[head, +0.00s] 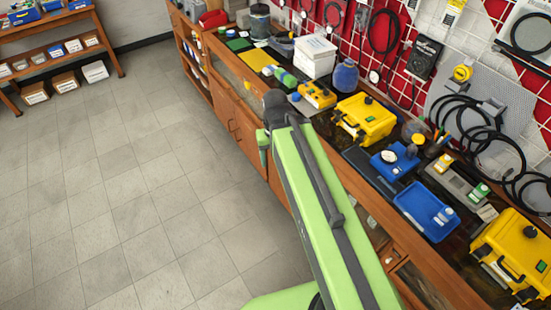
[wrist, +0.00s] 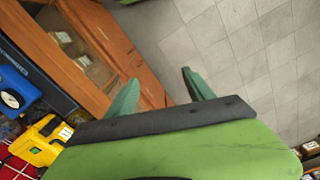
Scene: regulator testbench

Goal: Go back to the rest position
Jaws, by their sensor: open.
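My gripper (wrist: 160,93) shows in the wrist view as two teal fingers set well apart, with nothing between them. It is over the floor beside the wooden workbench cabinet (wrist: 85,50). In the head view my green arm reaches up the middle of the picture, along the bench's front edge. One teal finger of my gripper (head: 263,145) shows at the arm's far end, and the rest is hidden behind the dark wrist joint. The gripper touches no object that I can see.
The bench carries a yellow case (head: 366,118), a blue tray (head: 427,208), a blue regulator base (head: 392,163) and another yellow case (head: 515,250). Cables hang on the red pegboard behind. The tiled floor (head: 110,190) at left is clear. A wooden shelf (head: 50,50) stands far left.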

